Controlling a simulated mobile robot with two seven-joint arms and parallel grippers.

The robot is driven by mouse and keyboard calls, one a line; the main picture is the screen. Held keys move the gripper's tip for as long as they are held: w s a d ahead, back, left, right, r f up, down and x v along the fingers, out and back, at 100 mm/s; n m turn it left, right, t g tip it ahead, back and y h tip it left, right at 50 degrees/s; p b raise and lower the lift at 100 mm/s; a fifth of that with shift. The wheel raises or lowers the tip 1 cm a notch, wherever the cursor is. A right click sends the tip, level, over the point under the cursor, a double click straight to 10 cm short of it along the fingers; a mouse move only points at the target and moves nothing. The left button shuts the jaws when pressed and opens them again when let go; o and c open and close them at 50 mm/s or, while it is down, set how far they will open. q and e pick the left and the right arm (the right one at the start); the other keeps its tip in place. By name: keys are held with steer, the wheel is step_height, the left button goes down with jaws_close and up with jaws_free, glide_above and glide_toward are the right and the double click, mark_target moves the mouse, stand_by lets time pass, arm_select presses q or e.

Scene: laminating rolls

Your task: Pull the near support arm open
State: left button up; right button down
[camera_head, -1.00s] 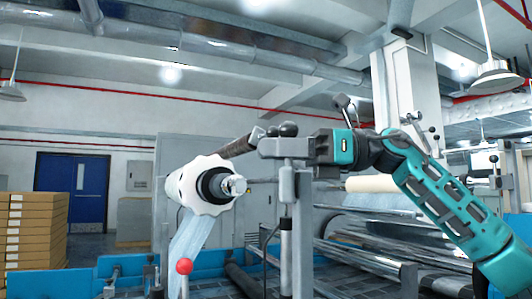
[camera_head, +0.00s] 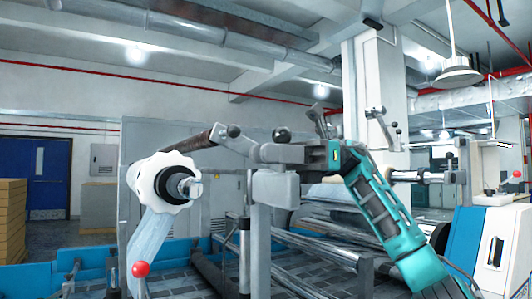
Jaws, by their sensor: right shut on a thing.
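The near support arm (camera_head: 236,144) is a grey link with dark round knobs (camera_head: 282,135), in the middle of the head view. My right gripper (camera_head: 266,169) comes in from the right on a teal arm and is shut on the support arm near its knob end. The fingers and the grey post (camera_head: 261,245) overlap, so the exact contact is hidden. A white roll hub (camera_head: 165,182) with a toothed rim and metal shaft end is left of the gripper, apart from it. My left gripper is not in view.
Metal rollers (camera_head: 318,246) and a blue frame (camera_head: 40,278) lie below. A blue and white machine housing (camera_head: 490,250) stands at right. Stacked boxes (camera_head: 12,220) stand far left.

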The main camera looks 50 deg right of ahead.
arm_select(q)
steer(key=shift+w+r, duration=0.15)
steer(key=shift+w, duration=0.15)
arm_select(e)
steer(key=shift+s+f, duration=0.15)
steer(key=shift+s, duration=0.1)
steer(key=c, duration=1.5)
jaws_free()
steer(key=o, duration=0.3)
steer(key=shift+s, duration=0.3)
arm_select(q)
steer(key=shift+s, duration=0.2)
arm_select(e)
steer(key=shift+o, duration=0.2)
steer(key=shift+w, duration=0.1)
steer(key=shift+d+r, duration=0.2)
steer(key=shift+d, duration=0.35)
arm_select(q)
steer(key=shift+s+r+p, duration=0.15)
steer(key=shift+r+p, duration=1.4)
steer(key=shift+p, duration=0.05)
arm_select(e)
steer(key=v, duration=1.2)
steer(key=shift+a, duration=0.15)
